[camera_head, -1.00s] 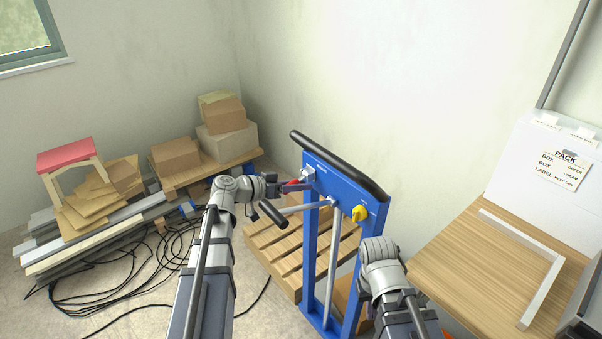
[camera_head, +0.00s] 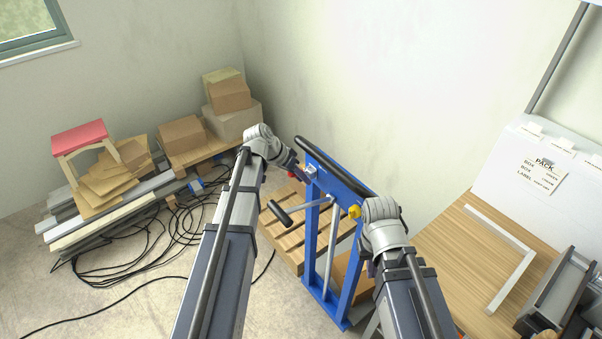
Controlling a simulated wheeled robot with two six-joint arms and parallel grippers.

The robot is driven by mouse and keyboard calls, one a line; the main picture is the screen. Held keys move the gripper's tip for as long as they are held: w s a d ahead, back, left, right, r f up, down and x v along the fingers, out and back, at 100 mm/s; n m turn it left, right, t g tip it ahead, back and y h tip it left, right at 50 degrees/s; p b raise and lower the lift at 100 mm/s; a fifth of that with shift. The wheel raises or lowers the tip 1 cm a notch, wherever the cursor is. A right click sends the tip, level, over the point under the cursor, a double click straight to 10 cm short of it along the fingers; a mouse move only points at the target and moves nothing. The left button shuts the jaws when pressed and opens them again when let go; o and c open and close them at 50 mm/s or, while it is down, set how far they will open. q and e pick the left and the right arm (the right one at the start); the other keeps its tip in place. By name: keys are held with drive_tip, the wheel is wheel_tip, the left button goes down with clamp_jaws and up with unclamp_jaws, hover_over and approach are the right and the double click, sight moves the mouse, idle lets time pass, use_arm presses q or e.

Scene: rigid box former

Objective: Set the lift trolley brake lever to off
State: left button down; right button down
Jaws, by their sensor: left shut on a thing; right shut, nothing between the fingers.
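The lift trolley (camera_head: 309,225) is a blue upright frame with a black top handle (camera_head: 340,172). A small red lever (camera_head: 291,175) shows at its upper left, beside a grey bracket (camera_head: 311,170). My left gripper (camera_head: 296,171) reaches this spot from the left and is shut on the red lever, whose ends are mostly hidden by the fingers. A yellow knob (camera_head: 354,211) sits at the upper right of the frame. My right wrist stands just right of the knob; its gripper fingers are hidden. I cannot read any brake marking.
A black-gripped grey bar (camera_head: 282,216) sticks out left from the trolley, below my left gripper. A wooden pallet (camera_head: 285,243) lies behind. A wooden bench (camera_head: 465,245) with a grey angled strip is at right. Cables, boards and boxes lie at left.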

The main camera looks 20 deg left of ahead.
idle(0.3)
use_arm(q)
drive_tip(key=c, duration=0.6)
unclamp_jaws()
drive_tip(key=shift+c, duration=0.2)
drive_tip(key=shift+r, duration=0.1)
drive_tip(key=p+v, duration=0.6)
drive_tip(key=v, duration=0.1)
drive_tip(key=shift+w+d+r+p, duration=0.1)
drive_tip(key=shift+r+p, duration=0.05)
drive_tip(key=shift+p, duration=0.2)
drive_tip(key=shift+r, duration=0.25)
drive_tip(key=shift+a, duration=0.25)
drive_tip(key=shift+f, duration=0.1)
